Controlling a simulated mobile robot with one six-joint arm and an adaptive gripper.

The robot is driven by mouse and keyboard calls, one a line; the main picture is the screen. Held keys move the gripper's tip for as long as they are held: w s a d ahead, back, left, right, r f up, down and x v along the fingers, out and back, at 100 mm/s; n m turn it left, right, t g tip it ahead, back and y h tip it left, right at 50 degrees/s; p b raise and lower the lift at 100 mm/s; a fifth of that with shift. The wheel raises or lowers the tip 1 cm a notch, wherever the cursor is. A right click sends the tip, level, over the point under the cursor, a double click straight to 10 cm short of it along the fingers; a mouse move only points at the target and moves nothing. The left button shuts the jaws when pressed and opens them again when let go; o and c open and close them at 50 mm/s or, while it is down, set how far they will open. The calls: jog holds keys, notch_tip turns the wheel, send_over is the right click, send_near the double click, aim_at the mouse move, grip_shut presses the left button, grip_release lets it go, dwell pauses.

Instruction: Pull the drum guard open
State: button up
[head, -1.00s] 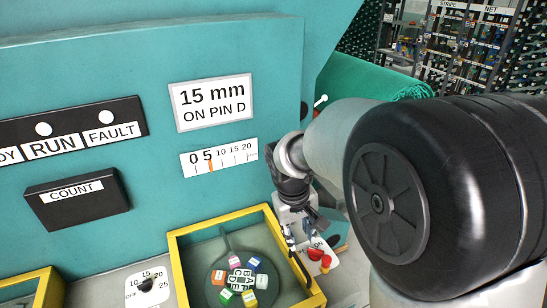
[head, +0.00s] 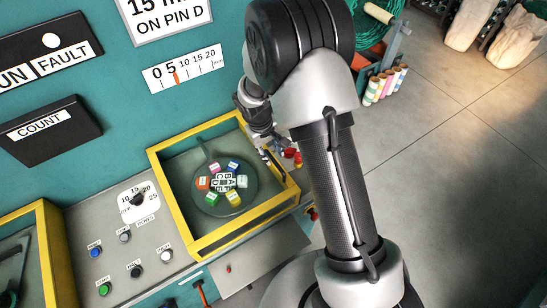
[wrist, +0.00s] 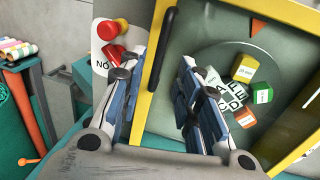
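The drum guard (head: 168,213) is a yellow-framed clear cover in the head view, and it looks shut over a dark round drum (head: 209,201) with coloured blocks. The guard's yellow frame (wrist: 303,152) also shows in the wrist view. A dark bar handle (wrist: 163,45) runs along the frame's side there. My gripper (wrist: 155,68) is open, with one blue-grey finger on each side of the handle and frame edge. Contact cannot be told. In the head view my gripper (head: 270,156) is at the guard's right side, partly hidden by my arm.
A control panel (head: 119,262) with buttons and a dial lies left of the guard. Coloured rolls (head: 384,84) stand at right. Open floor lies further right.

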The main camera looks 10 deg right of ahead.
aim_at(275, 161)
jog(key=f, duration=0.2)
jog(key=d+f, duration=0.1)
jog(key=f, duration=0.2)
jog(key=shift+w, duration=0.2)
jog(key=shift+c, duration=0.5)
grip_shut()
